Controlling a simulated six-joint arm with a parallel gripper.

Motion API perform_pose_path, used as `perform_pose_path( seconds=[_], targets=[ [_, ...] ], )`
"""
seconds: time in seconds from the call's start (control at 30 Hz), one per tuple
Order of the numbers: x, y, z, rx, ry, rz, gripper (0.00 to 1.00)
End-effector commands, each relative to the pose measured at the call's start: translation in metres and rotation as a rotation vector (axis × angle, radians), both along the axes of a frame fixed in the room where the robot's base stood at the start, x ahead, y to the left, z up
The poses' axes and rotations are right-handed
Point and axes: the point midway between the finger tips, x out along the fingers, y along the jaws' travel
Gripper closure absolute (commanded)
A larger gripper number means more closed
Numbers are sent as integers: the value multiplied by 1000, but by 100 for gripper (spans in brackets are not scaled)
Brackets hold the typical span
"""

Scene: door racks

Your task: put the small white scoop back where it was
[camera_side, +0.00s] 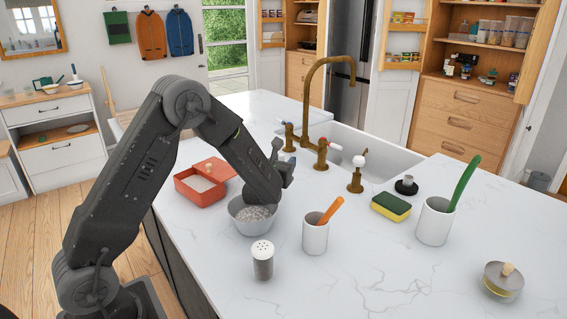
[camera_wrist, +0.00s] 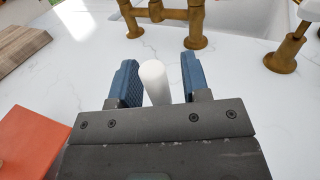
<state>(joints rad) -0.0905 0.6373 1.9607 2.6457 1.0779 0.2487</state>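My gripper (camera_wrist: 160,82) has two blue fingers standing apart. A plain white rounded rod (camera_wrist: 155,82) shows between them, close to the left finger and with a gap to the right one. It may be the handle of the small white scoop; its lower end is hidden behind the gripper body. In the side view my gripper (camera_side: 282,178) is low, just above and behind the grey bowl (camera_side: 250,222) of pale grains. No scoop can be made out there. An orange-red box (camera_side: 203,193) with pale contents and a partly shifted lid (camera_side: 214,169) stands left of the bowl.
A shaker (camera_side: 262,262), a white cup with an orange handle (camera_side: 315,236), a sponge (camera_side: 391,207) and a white cup with a green handle (camera_side: 434,222) stand right of the bowl. The brass tap (camera_side: 309,95) and sink (camera_side: 370,150) lie behind.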

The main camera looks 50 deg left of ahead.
Motion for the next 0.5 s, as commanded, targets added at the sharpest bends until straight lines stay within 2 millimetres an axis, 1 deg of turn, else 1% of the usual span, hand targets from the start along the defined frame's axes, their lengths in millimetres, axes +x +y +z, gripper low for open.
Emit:
perform_pose_path(
  seconds=[0.2,0.3,0.37,0.5],
  targets=[
    [0,0,0,0,0,0,57],
    [-1,-1,4,0,1,0,57],
    [-7,-4,3,0,1,-1,57],
    [-28,-17,4,0,2,-3,57]
  ],
)
